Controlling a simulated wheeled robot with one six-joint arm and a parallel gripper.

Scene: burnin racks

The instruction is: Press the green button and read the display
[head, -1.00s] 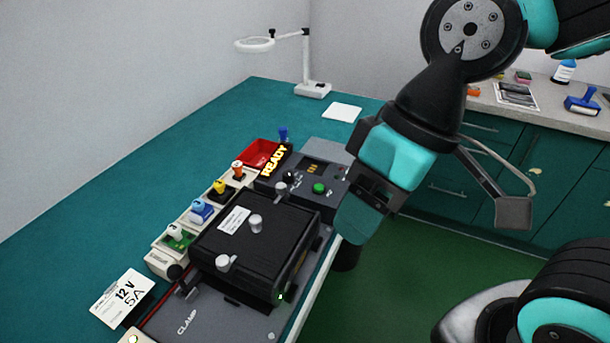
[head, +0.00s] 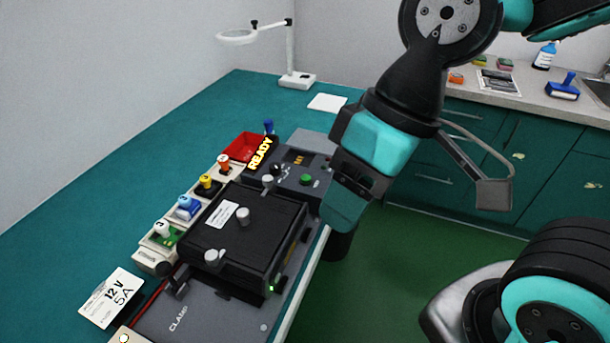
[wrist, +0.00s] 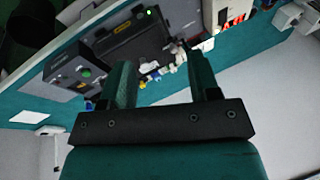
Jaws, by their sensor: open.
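The green button (head: 306,180) is on the sloped top of a grey control box (head: 325,163) at the far end of the bench fixture. A small dark display (head: 298,159) with orange characters sits behind it, too small to read. A yellow READY sign (head: 260,153) stands left of it. My gripper (head: 343,210) is right of the box, pointing down, apart from the button. In the wrist view, my gripper (wrist: 163,75) has its two fingers apart with nothing between them. The green button (wrist: 86,73) shows left of the fingers there.
A black clamp box (head: 240,235) with knobs stands in front of the control box. A red tray (head: 243,146) and several coloured connectors line its left side. A 12 V 5A card (head: 111,297) lies at the front left. A magnifier lamp (head: 290,75) stands behind. The left bench is clear.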

